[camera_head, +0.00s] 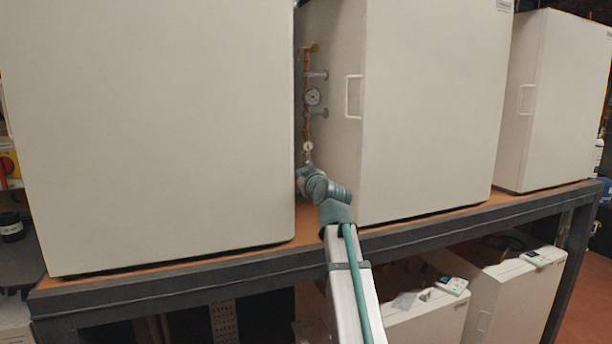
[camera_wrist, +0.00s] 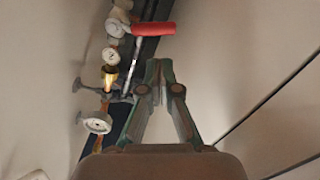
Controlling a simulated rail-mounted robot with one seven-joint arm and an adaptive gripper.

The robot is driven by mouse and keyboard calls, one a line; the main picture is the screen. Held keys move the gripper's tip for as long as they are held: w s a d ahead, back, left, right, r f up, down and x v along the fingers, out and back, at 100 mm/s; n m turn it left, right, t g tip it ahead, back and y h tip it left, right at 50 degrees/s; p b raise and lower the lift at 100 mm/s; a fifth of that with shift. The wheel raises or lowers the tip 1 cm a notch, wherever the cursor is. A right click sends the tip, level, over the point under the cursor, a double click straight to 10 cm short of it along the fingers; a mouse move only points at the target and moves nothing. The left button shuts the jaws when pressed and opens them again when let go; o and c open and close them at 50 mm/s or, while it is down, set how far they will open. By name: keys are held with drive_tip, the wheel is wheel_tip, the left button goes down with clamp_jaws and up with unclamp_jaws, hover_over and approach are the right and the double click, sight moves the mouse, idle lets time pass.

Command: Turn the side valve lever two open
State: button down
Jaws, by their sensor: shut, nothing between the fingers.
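In the wrist view, a red lever handle (camera_wrist: 153,29) on a metal stem sticks out across the narrow gap between two white cabinets. My gripper (camera_wrist: 159,66) has its fingers together and empty. In the picture, its tips lie just below the red handle and to the right of the stem. Whether they touch the lever I cannot tell. In the head view, my arm reaches into the gap. My fingers and the red handle cannot be made out there.
A brass pipe (camera_head: 307,75) with a round gauge (camera_head: 312,96) runs up the gap. Gauges also show in the wrist view, one at lower left (camera_wrist: 97,123). The left cabinet (camera_head: 160,120) and middle cabinet (camera_head: 430,110) wall the gap closely on a shelf (camera_head: 400,232).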

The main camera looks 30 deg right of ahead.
drive_tip(key=w, duration=0.1)
drive_tip(key=w+p, duration=0.1)
drive_tip(key=w, duration=0.3)
drive_tip(key=shift+w+d+f, duration=0.1)
drive_tip(key=shift+w+d, duration=0.15)
drive_tip(key=shift+d, duration=0.05)
